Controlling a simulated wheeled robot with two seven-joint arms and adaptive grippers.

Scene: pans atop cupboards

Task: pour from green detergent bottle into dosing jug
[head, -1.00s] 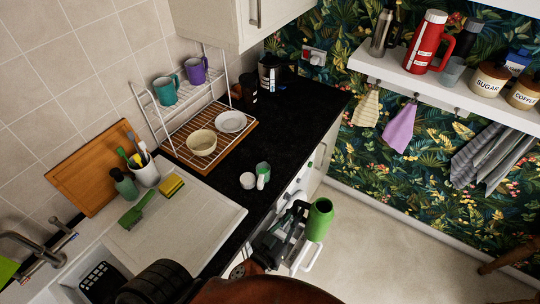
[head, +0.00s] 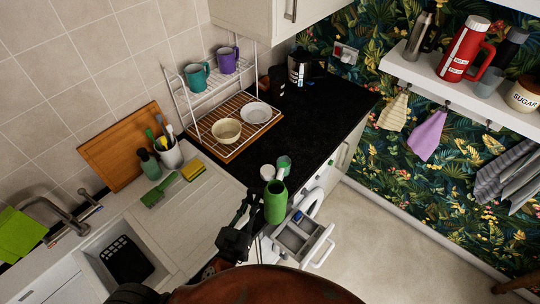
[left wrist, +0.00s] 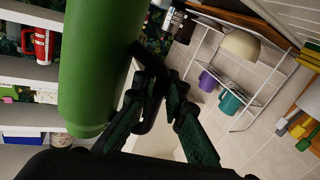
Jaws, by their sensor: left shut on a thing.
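The green detergent bottle (head: 275,203) is held roughly upright just in front of the counter's front edge, above the open drawer. My left gripper (head: 246,212) is shut on it from the left side. In the left wrist view the bottle (left wrist: 92,65) fills the left part, with the gripper fingers (left wrist: 160,85) beside it; the exact contact is partly hidden. A small green and white vessel, which looks like the dosing jug (head: 284,163), stands on the black counter just behind the bottle. A small white cup (head: 267,172) stands left of it. My right gripper is not in view.
An open white drawer (head: 318,244) juts out below the bottle. The wire rack (head: 243,128) with a bowl and plate stands behind on the black counter (head: 325,108). The sink drainer (head: 200,210) with brush and sponge lies left.

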